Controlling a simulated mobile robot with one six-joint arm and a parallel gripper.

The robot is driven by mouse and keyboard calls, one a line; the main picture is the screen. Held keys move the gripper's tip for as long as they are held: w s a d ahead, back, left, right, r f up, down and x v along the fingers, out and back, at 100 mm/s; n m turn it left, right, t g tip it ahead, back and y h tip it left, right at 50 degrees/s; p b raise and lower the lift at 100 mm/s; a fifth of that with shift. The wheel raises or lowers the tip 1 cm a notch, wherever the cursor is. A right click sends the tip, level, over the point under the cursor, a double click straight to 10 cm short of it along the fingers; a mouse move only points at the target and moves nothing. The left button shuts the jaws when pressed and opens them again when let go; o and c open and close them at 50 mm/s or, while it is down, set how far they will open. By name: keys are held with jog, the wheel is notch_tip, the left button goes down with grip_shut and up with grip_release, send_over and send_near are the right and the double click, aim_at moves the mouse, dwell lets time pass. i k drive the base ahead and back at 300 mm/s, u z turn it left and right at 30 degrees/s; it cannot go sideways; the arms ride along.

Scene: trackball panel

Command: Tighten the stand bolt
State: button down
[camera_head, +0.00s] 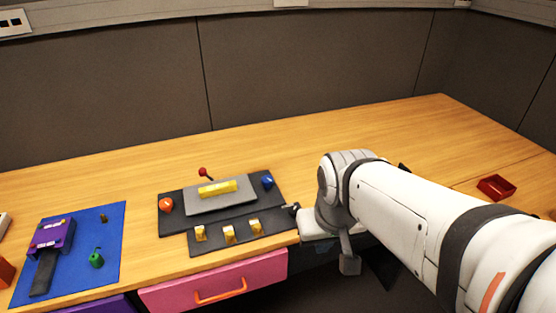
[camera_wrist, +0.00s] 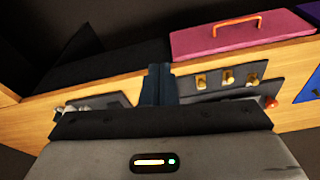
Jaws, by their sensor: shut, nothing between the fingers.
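I cannot clearly make out the stand bolt in either view. In the wrist view the fingers of my gripper (camera_wrist: 158,84) are together and hold nothing. The panel carries a red ball (camera_head: 166,205), a blue ball (camera_head: 267,181), a yellow bar (camera_head: 217,187) on a grey block and a red-tipped lever (camera_head: 203,172). Brass pieces (camera_head: 228,234) line its front section. Another dark panel with pale parts (camera_wrist: 90,104) shows left of the fingers in the wrist view.
A blue mat (camera_head: 112,240) at left holds a purple device (camera_head: 53,234) and a green piece (camera_head: 96,258). A pink drawer (camera_head: 180,292) with an orange handle is below the table's front edge. A red tray (camera_head: 496,187) is at right. The table behind the panel is clear.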

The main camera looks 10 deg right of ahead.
aim_at(293, 210)
jog(key=u, duration=2.55)
jog(key=k, duration=1.25)
jog(key=z, duration=1.55)
jog(key=i, duration=1)
jog(key=z, duration=0.05)
